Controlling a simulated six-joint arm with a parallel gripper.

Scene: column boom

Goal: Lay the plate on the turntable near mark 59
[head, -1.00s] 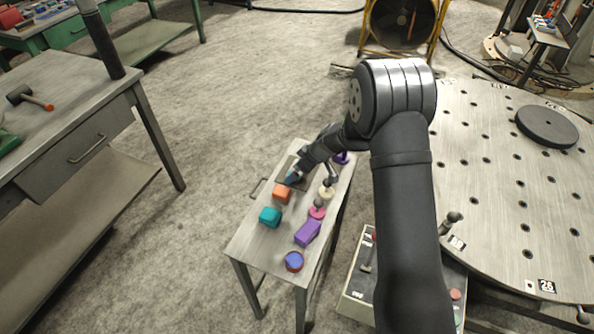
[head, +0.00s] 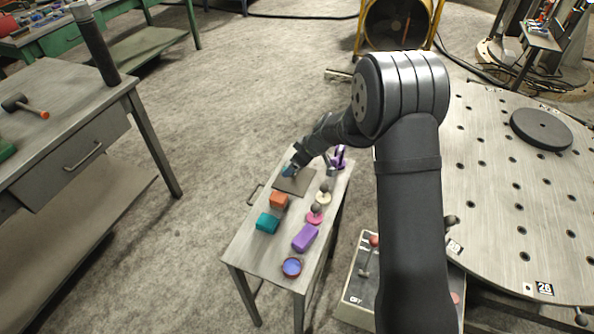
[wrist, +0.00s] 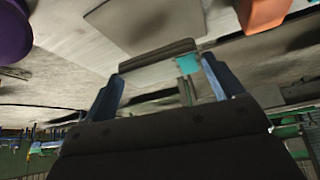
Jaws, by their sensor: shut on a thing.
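The plate (head: 296,181) is a flat, grey-brown square at the far end of the small side table. My gripper (head: 290,170), with blue fingers, is at the plate's far left edge. In the wrist view, my gripper (wrist: 165,80) is shut on a dark bar that seems to belong to the plate (wrist: 145,22). Whether the plate touches the table is unclear. The turntable (head: 480,190) is a large pale disc with holes at the right. A small label on its near left rim (head: 455,247) seems to read 59.
The side table (head: 255,250) carries an orange block (head: 279,200), a teal block (head: 267,223), a purple block (head: 305,237), a round blue-topped piece (head: 292,267) and knobbed pieces. A dark disc (head: 541,129) lies on the turntable. A control box (head: 355,300) stands between them.

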